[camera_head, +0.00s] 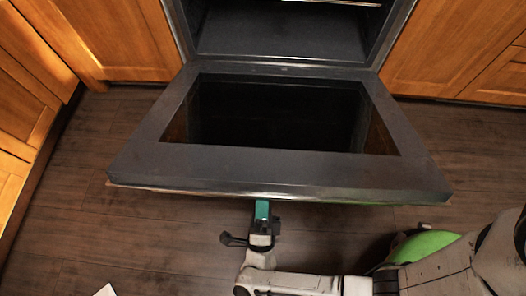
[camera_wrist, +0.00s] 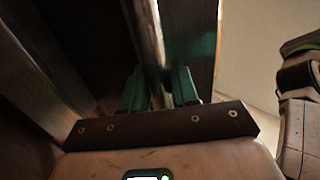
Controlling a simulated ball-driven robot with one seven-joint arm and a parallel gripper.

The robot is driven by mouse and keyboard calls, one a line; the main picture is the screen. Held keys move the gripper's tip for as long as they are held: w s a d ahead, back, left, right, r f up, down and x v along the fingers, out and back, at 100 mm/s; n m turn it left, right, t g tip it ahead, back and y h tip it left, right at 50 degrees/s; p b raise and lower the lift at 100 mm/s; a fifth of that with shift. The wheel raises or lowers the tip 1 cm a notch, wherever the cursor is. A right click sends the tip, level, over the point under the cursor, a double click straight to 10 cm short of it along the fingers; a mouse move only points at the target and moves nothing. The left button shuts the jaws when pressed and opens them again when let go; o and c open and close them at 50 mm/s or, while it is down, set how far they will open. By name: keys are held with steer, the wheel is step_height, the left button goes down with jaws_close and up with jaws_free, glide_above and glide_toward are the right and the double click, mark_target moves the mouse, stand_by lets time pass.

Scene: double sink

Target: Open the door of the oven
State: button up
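The oven door (camera_head: 260,166) is swung far down, with its dark glass window facing up and the oven cavity (camera_head: 280,30) exposed behind it. My gripper (camera_head: 262,208) is at the middle of the door's front edge, partly hidden beneath it. In the wrist view its two teal fingers (camera_wrist: 160,88) lie on either side of the metallic oven door handle (camera_wrist: 147,35) and appear closed on it. The handle is mostly hidden in the head view.
Wooden cabinets stand left (camera_head: 120,38) and right (camera_head: 455,45) of the oven, with more along the left side (camera_head: 25,95). The dark plank floor (camera_head: 130,235) is clear around the door. A small white thing (camera_head: 105,290) shows at the bottom edge.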

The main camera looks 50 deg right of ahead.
steer(key=o, duration=0.3)
steer(key=shift+s+a+f, duration=0.15)
steer(key=shift+a+f, duration=0.1)
steer(key=shift+f, duration=0.1)
steer(key=o, duration=0.5)
steer(key=s+a, duration=0.3)
steer(key=a, duration=0.1)
steer(key=shift+s+a+f, duration=0.1)
steer(key=shift+s+a, duration=0.15)
steer(key=shift+s, duration=0.15)
steer(key=shift+s+a, duration=0.35)
steer(key=shift+a, duration=0.05)
steer(key=c, duration=0.5)
steer(key=shift+s+a, duration=0.8)
steer(key=shift+a, duration=0.3)
steer(key=shift+s+a, duration=0.75)
steer(key=shift+a, duration=0.3)
